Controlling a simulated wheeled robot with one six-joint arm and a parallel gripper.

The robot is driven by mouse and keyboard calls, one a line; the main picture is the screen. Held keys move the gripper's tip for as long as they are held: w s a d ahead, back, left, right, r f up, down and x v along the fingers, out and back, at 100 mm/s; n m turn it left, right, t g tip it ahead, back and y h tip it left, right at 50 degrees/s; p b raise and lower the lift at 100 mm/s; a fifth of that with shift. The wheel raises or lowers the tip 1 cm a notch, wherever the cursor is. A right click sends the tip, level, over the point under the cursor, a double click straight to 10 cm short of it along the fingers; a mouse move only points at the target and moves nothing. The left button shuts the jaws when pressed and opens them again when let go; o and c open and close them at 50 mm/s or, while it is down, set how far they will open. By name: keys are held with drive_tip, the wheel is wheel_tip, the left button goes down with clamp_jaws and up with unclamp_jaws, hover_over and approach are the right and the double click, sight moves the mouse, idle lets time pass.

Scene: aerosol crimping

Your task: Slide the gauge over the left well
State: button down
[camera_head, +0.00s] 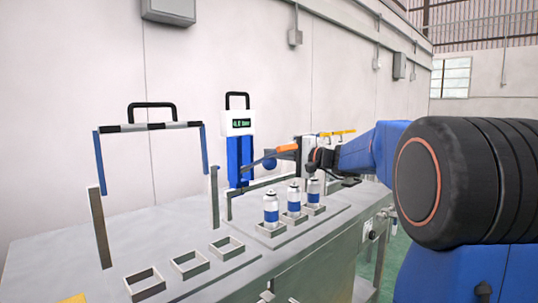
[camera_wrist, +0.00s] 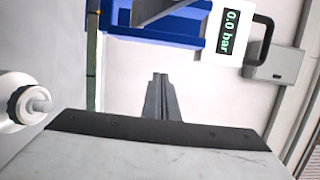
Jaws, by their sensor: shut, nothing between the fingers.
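The gauge (camera_head: 239,124) is a white box with a green-lit display, a black handle and a blue body. It stands at the back of the bench near the wall. In the wrist view the gauge (camera_wrist: 230,32) is at the top, turned sideways, and reads 0.0 bar. My gripper (camera_wrist: 160,77) is shut and empty, with its fingertips below the blue body in that picture and apart from the handle. In the head view my gripper is right of the gauge, its tips hard to make out. Three square wells sit empty at left, the leftmost well (camera_head: 146,294) nearest the front.
Three white-and-blue cans (camera_head: 271,209) stand upright in the right-hand wells. A frame with a black handle (camera_head: 152,109) and blue uprights rises at the left of the bench. The wall (camera_head: 180,70) is close behind.

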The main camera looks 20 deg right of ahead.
drive_tip(key=v, duration=0.9)
drive_tip(key=shift+r, duration=0.25)
